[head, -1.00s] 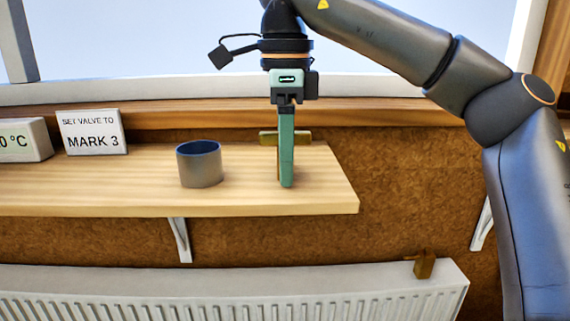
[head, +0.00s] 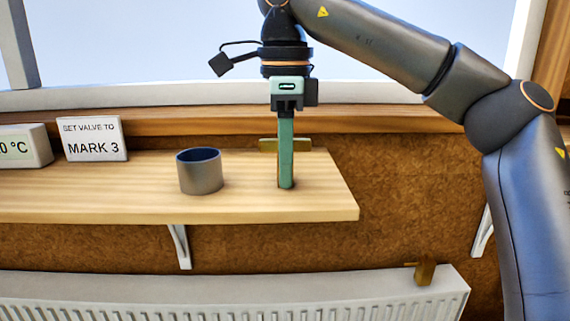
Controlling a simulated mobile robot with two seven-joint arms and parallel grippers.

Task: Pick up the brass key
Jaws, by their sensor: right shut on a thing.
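The brass key (head: 269,145) stands at the right part of the wooden shelf in the head view. Its crossbar shows on both sides behind the green fingers; the rest of it is hidden by them. My right gripper (head: 286,183) points straight down in front of the crossbar, its fingertips low over the shelf. It is shut on the key. I cannot tell whether the key touches the shelf. My left gripper is not in view.
A grey cup (head: 200,174) with a blue inside stands left of the gripper on the shelf (head: 110,195). A "MARK 3" sign (head: 93,139) and a temperature display (head: 24,146) are farther left. Below is a white radiator (head: 200,291) with a brass valve (head: 425,273).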

